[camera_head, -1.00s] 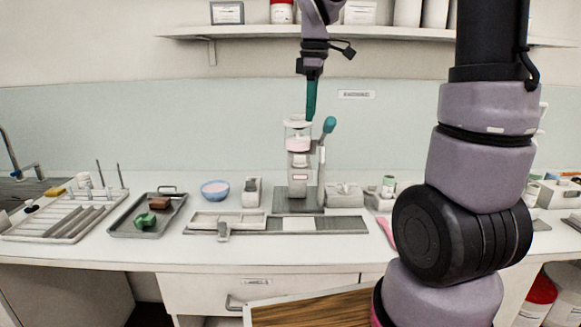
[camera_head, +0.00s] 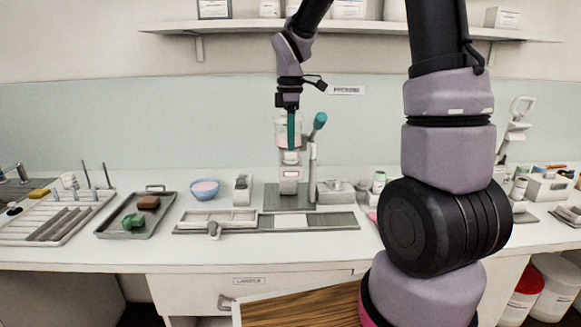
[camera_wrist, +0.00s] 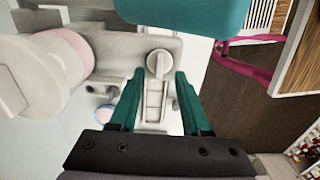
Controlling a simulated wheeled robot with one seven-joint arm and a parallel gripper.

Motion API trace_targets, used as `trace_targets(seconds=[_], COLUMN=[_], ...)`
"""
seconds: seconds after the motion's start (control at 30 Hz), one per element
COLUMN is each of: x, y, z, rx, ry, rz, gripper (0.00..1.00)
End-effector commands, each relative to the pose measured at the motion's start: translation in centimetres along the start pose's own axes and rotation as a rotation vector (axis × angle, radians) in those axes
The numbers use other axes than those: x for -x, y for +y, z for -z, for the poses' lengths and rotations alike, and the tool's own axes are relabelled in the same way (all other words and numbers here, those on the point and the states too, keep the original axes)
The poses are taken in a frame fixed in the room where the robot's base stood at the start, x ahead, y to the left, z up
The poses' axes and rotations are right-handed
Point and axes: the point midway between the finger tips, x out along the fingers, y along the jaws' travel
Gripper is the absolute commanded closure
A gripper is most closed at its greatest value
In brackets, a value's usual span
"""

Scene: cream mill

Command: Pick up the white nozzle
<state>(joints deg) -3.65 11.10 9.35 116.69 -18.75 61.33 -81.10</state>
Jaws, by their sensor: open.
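My gripper (camera_head: 291,146) hangs pointing down in front of the upper part of the grey-white mill (camera_head: 289,173), which has a pink-filled hopper and a teal-knobbed lever (camera_head: 320,121). In the wrist view my gripper (camera_wrist: 160,76) is open and its teal fingers hold nothing. A small round white part (camera_wrist: 158,64), possibly the white nozzle, shows just beyond and between the fingertips. I cannot tell its height or whether it touches them. The pink hopper (camera_wrist: 62,62) is to the left and the teal knob (camera_wrist: 180,12) fills the top.
On the counter stand a white rack (camera_head: 18,236), a grey tray (camera_head: 112,234) with green and brown items, a blue bowl (camera_head: 205,189) and a long low fixture (camera_head: 340,221). A shelf (camera_head: 240,27) runs above. The counter's front strip is clear.

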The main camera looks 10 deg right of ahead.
Motion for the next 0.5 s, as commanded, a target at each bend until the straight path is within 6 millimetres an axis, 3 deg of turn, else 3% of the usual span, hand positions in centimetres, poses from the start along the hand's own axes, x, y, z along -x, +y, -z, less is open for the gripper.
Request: trace_targets(seconds=[0.2,0.47,0.5], x=[-2.9,-3.2,-3.2], y=[0.0,0.1,0.1], z=[0.1,0.1,0.1], rx=[0.001,0.000,0.000], ry=[-0.001,0.000,0.000], rz=[0.001,-0.002,-0.002], gripper=[0.53,0.53,0.60])
